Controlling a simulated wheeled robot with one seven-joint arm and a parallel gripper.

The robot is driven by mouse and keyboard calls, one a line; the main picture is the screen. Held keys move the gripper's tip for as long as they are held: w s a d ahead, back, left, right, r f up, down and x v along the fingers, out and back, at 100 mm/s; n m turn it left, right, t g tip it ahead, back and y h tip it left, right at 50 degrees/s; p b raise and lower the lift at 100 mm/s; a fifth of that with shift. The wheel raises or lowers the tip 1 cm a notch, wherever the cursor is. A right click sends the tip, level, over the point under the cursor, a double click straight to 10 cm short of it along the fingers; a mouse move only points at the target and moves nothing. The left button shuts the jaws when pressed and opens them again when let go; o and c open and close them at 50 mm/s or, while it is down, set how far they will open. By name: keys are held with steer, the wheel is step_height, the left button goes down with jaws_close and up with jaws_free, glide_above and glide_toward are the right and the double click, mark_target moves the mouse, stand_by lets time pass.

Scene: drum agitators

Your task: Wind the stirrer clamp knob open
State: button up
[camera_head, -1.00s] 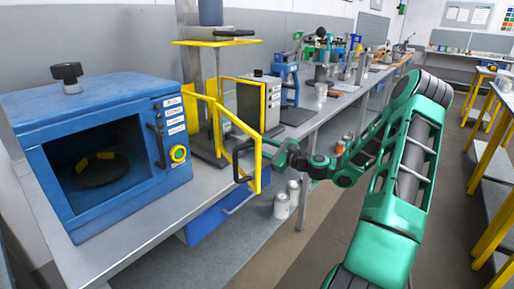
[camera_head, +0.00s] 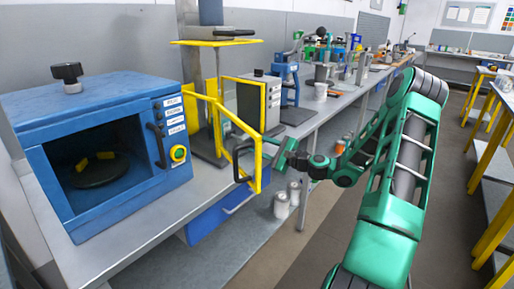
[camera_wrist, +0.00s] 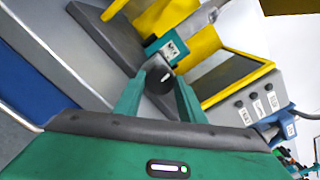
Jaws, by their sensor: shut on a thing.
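In the head view my gripper (camera_head: 283,151) is at the right side of the yellow guard frame (camera_head: 265,160); I cannot make out the knob there. The stirrer stand's grey column (camera_head: 218,100) rises behind the guard.
A blue oven-like box (camera_head: 100,100) with an open front stands at the left of the bench. A grey control box (camera_head: 252,103) stands behind the guard. White cans (camera_head: 282,205) are below the bench. The aisle at right is clear floor.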

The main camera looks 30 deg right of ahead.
steer(key=o, duration=1)
steer(key=shift+o, duration=0.2)
steer(key=shift+s, duration=0.1)
steer(key=v, duration=1)
steer(key=shift+s, duration=0.25)
steer(key=shift+d, duration=0.1)
